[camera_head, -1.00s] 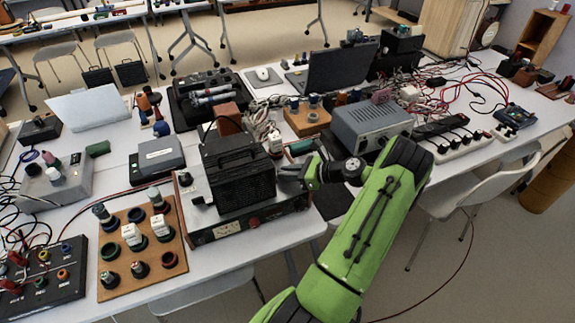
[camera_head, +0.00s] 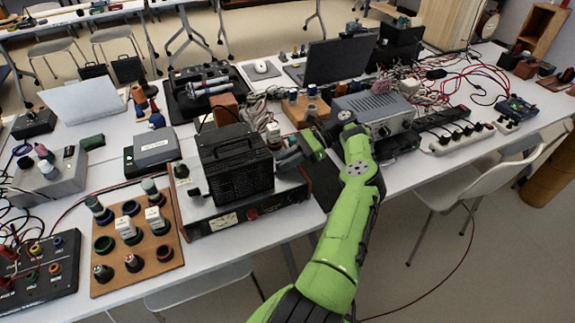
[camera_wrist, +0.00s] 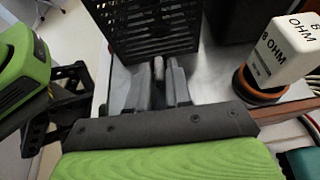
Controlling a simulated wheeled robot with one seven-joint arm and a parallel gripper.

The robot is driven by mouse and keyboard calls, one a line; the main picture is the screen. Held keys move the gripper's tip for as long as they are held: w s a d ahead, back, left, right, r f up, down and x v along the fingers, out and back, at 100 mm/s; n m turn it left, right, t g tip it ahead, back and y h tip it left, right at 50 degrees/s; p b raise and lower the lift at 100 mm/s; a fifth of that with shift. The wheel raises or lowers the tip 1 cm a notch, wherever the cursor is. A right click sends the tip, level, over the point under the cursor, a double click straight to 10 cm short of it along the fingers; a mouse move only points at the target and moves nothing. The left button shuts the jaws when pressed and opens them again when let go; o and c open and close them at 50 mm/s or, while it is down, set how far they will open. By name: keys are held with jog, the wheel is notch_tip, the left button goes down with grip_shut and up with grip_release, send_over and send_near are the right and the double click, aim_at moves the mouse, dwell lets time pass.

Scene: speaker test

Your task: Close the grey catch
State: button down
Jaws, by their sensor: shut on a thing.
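My gripper (camera_head: 282,160) is at the box's right side, low down. In the wrist view my gripper (camera_wrist: 160,82) has its two grey fingers close together around a small pale grey piece (camera_wrist: 158,67), which I take for the grey catch. Most of this piece is hidden between the fingers, and its angle cannot be told. In the head view the catch is hidden.
A white "8 OHM" block (camera_wrist: 283,52) on a dark, orange-ringed base stands close to the right of my fingers. A board with several knobs (camera_head: 143,262) lies front left. Cables crowd the back right.

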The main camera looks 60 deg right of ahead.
jog(key=shift+f+g, duration=0.1)
jog(key=shift+g, duration=0.2)
jog(key=c, duration=1.2)
grip_release()
jog(key=shift+w, duration=0.1)
